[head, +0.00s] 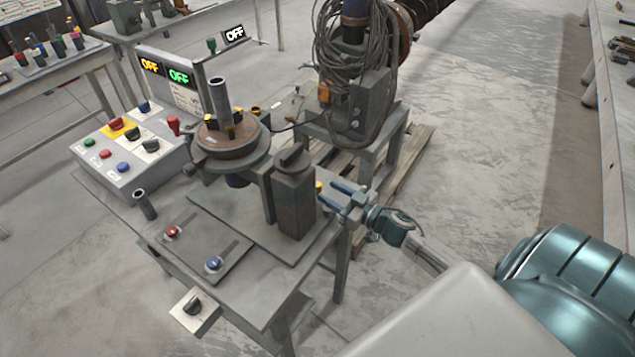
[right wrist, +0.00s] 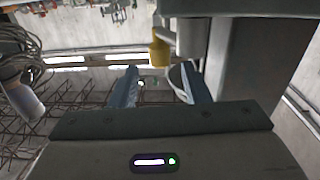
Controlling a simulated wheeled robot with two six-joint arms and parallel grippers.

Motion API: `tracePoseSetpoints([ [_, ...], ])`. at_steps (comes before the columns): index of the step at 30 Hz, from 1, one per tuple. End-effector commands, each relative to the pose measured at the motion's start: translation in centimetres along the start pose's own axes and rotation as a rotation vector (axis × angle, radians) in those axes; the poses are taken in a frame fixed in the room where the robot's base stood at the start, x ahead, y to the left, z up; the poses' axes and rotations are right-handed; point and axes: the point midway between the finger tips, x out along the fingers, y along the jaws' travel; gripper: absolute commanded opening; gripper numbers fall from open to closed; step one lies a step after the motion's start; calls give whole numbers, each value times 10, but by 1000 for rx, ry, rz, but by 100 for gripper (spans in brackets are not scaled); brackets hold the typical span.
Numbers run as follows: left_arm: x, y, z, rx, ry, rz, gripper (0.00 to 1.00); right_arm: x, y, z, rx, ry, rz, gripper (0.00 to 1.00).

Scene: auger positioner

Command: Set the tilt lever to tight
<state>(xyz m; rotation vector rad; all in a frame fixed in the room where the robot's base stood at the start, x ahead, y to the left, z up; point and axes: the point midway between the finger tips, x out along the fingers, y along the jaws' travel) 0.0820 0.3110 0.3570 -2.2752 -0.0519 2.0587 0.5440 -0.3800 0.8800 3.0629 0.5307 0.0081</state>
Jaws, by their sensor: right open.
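In the right wrist view the yellow tip (right wrist: 160,50) hangs just above and beyond the gap between the open fingers (right wrist: 159,75), with nothing held. My left gripper is not in view.
A round rotary plate (head: 228,147) with an upright tube stands left of the block. Red and blue slider knobs (head: 213,263) lie in front. A cable-wrapped machine (head: 362,90) stands behind. The floor at right is open.

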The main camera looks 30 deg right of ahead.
Motion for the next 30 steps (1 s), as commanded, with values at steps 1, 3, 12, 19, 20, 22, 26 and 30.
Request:
tracePoseSetpoints([
  [1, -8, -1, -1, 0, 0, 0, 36, 10, 1, -5, 2, 5, 3, 43],
  [3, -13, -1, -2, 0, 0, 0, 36, 20, 1, -5, 1, 4, 3, 43],
  [12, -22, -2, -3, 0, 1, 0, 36, 50, 0, -1, 0, 1, 1, 43],
  [19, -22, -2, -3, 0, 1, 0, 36, 53, 0, 0, 0, 0, 0, 43],
  [20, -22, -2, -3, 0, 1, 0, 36, 53, 0, 0, 0, 0, 0, 43],
  [22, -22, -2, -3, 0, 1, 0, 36, 53, 0, 0, 0, 0, 0, 43],
  [26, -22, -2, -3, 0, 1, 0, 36, 53, 0, 0, 0, 0, 0, 19],
  [30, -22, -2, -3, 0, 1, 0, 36, 53, 0, 0, 0, 1, 0, 0],
])
